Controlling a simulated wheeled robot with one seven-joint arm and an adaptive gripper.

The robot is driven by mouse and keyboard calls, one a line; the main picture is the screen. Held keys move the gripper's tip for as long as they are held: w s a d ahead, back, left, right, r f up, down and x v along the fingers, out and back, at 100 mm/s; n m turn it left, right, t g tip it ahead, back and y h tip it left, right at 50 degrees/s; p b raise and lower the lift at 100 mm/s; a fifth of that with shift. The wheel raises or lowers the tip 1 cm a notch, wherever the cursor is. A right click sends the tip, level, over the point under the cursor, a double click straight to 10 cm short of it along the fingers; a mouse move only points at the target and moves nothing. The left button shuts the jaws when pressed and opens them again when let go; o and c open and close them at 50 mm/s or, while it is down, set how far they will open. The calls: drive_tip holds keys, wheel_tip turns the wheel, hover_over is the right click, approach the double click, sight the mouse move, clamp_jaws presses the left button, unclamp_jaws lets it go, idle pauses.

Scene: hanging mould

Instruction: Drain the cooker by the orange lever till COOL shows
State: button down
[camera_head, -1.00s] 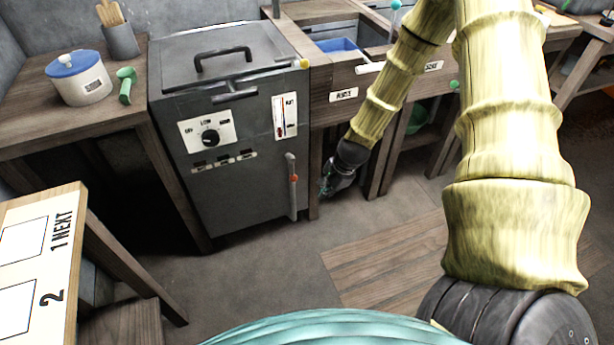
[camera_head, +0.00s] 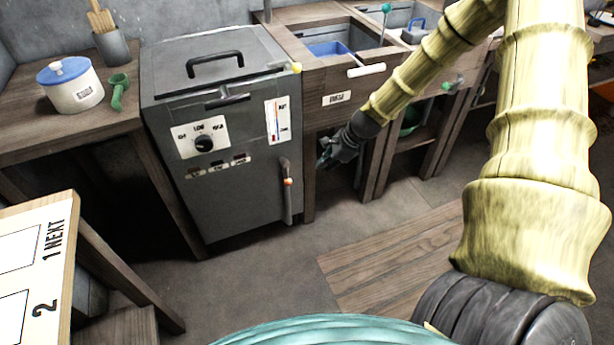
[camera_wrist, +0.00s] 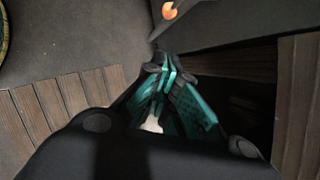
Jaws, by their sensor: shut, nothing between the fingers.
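The cooker (camera_head: 235,190) is a dark grey box with a handled lid, left of my gripper. A grey upright pipe or lever (camera_head: 286,205) with a small orange part (camera_head: 288,181) is on its front right edge. An orange knob (camera_wrist: 169,11) also shows at the top of the wrist view. A white gauge (camera_head: 277,121) with a red mark sits above; its labels are too small to read surely. My gripper (camera_head: 326,157) is right of the orange part, apart from it. Its teal fingers (camera_wrist: 168,88) are shut and empty.
A dial (camera_head: 204,143) is on the cooker's front. A wooden sink cabinet (camera_head: 322,118) with a blue tub (camera_head: 328,48) stands right of it, close behind my gripper. A pot (camera_head: 74,92) stands on the left counter. The floor (camera_head: 270,270) in front is clear.

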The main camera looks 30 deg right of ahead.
drive_tip(key=w+a+r+b+x, duration=0.1)
drive_tip(key=a+b+x, duration=0.1)
drive_tip(key=x, duration=1)
drive_tip(key=shift+w+a+f+b, duration=0.2)
drive_tip(key=shift+w+a+b, duration=0.1)
drive_tip(key=shift+b, duration=0.35)
